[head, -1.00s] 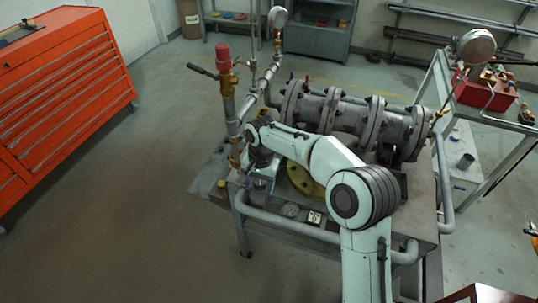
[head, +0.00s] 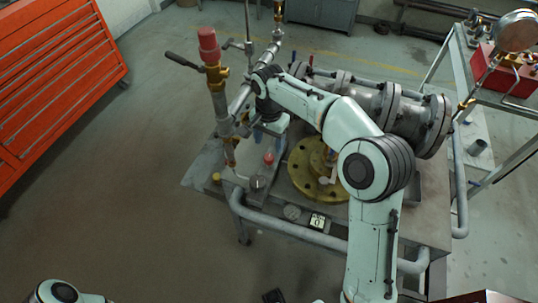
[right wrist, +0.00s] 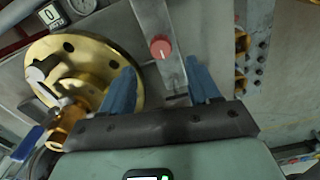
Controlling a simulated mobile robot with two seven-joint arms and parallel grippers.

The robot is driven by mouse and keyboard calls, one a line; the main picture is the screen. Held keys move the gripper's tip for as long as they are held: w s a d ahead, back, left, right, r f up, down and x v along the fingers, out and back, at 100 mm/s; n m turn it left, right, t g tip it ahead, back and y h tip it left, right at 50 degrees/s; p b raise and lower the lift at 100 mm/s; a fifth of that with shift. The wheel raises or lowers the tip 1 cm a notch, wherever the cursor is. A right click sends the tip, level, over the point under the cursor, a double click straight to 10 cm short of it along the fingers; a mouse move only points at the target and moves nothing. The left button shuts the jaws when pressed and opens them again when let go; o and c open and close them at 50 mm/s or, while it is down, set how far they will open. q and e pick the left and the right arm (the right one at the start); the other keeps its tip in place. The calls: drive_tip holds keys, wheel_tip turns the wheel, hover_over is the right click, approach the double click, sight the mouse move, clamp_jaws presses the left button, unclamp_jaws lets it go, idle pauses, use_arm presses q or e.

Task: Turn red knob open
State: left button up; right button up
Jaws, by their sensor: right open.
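A small red knob (head: 268,158) stands on a grey metal bar on the workbench, just below my right gripper (head: 272,140) in the head view. In the right wrist view the red knob (right wrist: 160,48) shows round, ahead of and between the two blue fingers. My right gripper (right wrist: 162,82) is open, with its fingers spread wide and nothing between them. The knob looks apart from both fingers. My left gripper is not in view; only part of my left arm shows at the bottom left of the head view.
A yellow-gold flange (head: 312,172) lies beside the knob to its right, and also shows in the right wrist view (right wrist: 80,62). A pipe with a red cap (head: 208,42) stands upright to the left. Large grey flanged pipes (head: 385,100) lie behind my right arm.

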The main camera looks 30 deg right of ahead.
sight(269, 156)
wheel_tip(269, 156, down, 7)
drive_tip(key=shift+f+b, duration=0.1)
drive_tip(key=shift+b, duration=0.3)
drive_tip(key=shift+w, duration=0.1)
drive_tip(key=c, duration=1)
